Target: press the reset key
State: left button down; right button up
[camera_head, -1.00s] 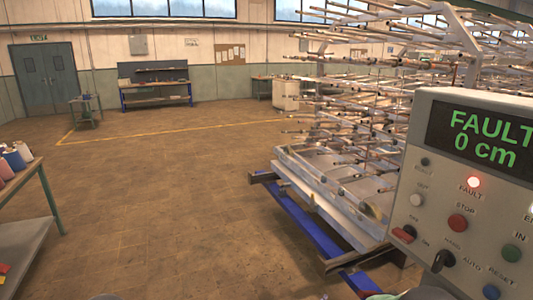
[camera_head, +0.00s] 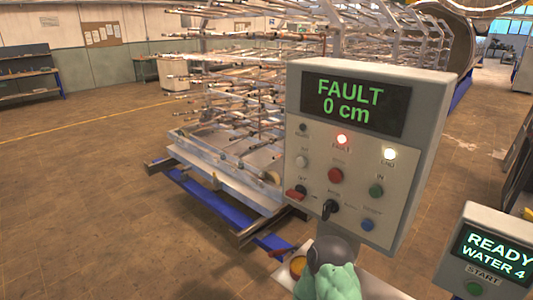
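The reset key is the blue round button (camera_head: 367,224) at the lower right of the grey control panel (camera_head: 427,130). It looks unobstructed from here. The panel's display (camera_head: 355,103) reads "FAULT 0 cm" in green. Below it, the fault lamp (camera_head: 341,139) and the end lamp (camera_head: 389,154) are lit. A red stop button (camera_head: 335,175), a green button (camera_head: 376,191), a black rotary switch (camera_head: 329,209) and a red switch (camera_head: 296,193) share the panel face. Neither of my grippers shows in this view.
A crumpled green item (camera_head: 328,283) and a dark rounded object (camera_head: 333,252) are below the panel. A second panel (camera_head: 490,250) reading "READY WATER 4" stands at lower right. A loaded rack (camera_head: 235,170) on blue rails is behind at left. Floor at left is clear.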

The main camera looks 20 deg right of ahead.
aim_at(368, 225)
jog(key=z, duration=1.35)
